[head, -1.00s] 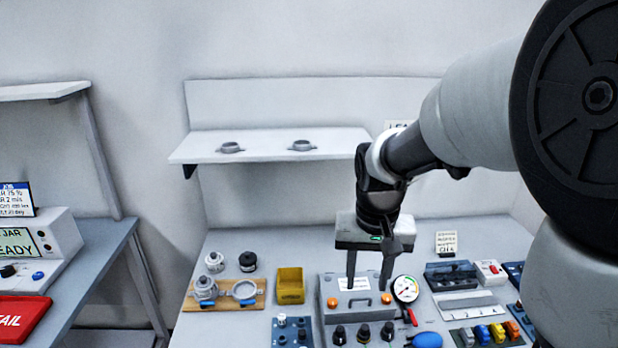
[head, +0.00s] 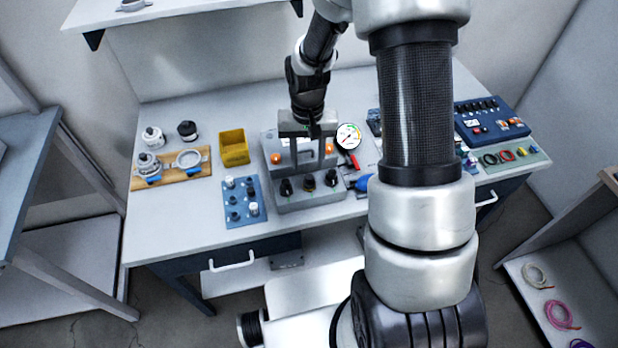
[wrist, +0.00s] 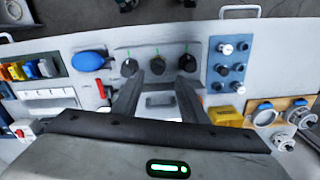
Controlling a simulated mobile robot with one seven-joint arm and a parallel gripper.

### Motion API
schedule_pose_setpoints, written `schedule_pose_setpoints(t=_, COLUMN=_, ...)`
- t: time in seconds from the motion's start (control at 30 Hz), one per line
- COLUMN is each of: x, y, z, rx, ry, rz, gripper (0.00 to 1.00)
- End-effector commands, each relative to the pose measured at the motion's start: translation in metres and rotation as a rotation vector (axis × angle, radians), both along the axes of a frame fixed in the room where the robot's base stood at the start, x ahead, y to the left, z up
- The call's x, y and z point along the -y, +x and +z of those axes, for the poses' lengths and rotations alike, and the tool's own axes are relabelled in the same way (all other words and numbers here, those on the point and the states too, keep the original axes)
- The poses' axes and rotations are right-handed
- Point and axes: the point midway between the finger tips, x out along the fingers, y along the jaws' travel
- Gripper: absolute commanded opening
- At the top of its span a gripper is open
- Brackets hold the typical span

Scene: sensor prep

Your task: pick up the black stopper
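The black stopper (head: 187,130) stands on the grey bench at the back left in the head view. It is a small dark, rounded piece, beside a white-and-grey fitting (head: 152,137) and behind a wooden board. I cannot make it out in the wrist view. My gripper (head: 304,160) is over the grey control box (head: 318,192), well to the right of the stopper. In the wrist view its two dark fingers (wrist: 158,92) are spread apart with nothing between them.
The wooden board (head: 178,180) carries metal clamp rings with blue handles. A yellow bin (head: 233,147) and a blue panel with knobs (head: 244,202) lie between the stopper and my gripper. A gauge (head: 348,136) stands right of the gripper. A shelf (head: 160,12) overhangs the back.

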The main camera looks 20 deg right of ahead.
Motion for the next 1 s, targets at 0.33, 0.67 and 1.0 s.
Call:
schedule_pose_setpoints(t=0.33, x=0.002, y=-0.002, z=-0.031, rx=-0.004, ry=0.0, rz=0.0, gripper=0.39)
schedule_pose_setpoints(t=0.67, x=0.003, y=-0.001, z=-0.066, rx=0.001, ry=0.0, rz=0.001, gripper=0.39)
schedule_pose_setpoints(t=1.0, x=0.003, y=-0.001, z=-0.066, rx=0.001, ry=0.0, rz=0.001, gripper=0.12)
